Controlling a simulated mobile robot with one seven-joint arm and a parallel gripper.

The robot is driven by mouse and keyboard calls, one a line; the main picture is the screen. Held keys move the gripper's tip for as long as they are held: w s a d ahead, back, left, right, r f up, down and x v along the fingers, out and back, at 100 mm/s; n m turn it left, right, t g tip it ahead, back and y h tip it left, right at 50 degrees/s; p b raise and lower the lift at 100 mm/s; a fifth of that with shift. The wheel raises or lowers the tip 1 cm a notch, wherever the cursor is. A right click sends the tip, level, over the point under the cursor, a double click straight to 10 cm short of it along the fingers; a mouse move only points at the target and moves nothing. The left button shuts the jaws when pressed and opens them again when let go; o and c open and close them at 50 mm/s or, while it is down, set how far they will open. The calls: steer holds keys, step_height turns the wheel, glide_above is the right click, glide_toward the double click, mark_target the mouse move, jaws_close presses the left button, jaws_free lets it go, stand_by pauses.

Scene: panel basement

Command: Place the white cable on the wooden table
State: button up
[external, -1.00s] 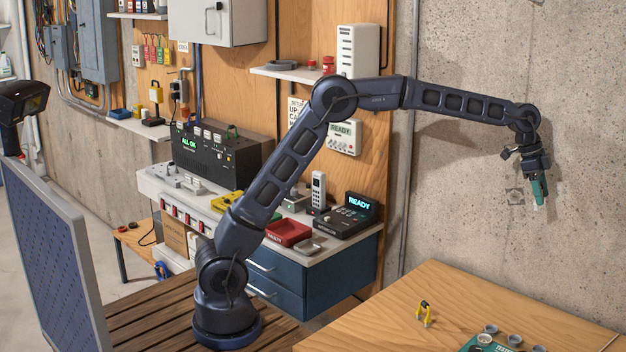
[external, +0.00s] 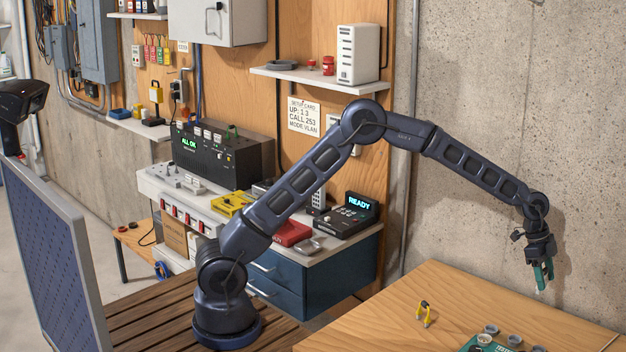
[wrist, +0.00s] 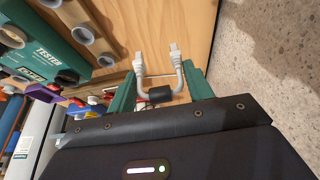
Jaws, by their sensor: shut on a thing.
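My gripper (external: 543,274) points down over the back right part of the wooden table (external: 455,290). In the wrist view, its green fingers (wrist: 160,94) are shut on the white cable (wrist: 180,72), at the dark band in its middle. The cable is bent into a U, with both plug ends pointing away from the gripper toward the table. In the external view, only a small pale tip of the cable (external: 541,290) shows below the fingers. It appears close above the tabletop; I cannot tell whether it touches.
A green tester (external: 488,345) with several round grey cups stands at the table's front. The concrete wall (external: 540,120) rises close behind the table. The wood around the gripper is bare.

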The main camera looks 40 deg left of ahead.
step_height(320, 180, down, 12)
steer(key=shift+r, duration=0.2)
stand_by(0.4)
steer(key=shift+f, duration=0.1)
steer(key=o, duration=1)
steer(key=shift+c, duration=0.2)
